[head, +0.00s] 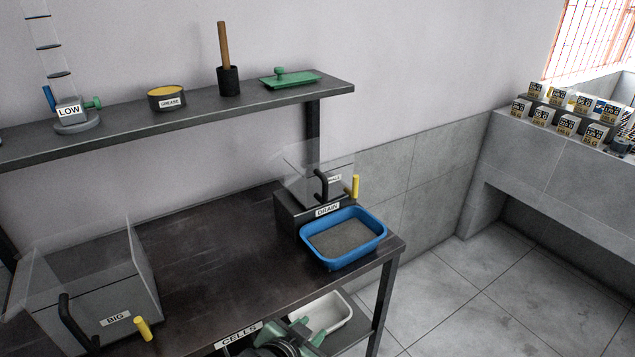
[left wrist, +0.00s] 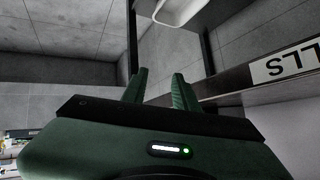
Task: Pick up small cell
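A smaller clear-walled cell (head: 303,165) with a black handle and a yellow peg stands on a dark block labelled DRAIN, at the back right of the bench. Its own label is partly hidden by the handle. A larger clear cell labelled BIG (head: 95,290) stands at the left front of the bench. My left gripper (head: 310,333) is low at the bench's front edge, by the CELLS label, well below and in front of the smaller cell. In the left wrist view its two green fingers (left wrist: 162,84) are apart with nothing between them. My right gripper is out of view.
A blue tray (head: 343,262) of grey material sits in front of the DRAIN block. A white tray (head: 345,318) is on the lower shelf near my left gripper. The upper shelf (head: 200,112) holds several items. The middle of the bench (head: 205,255) is clear.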

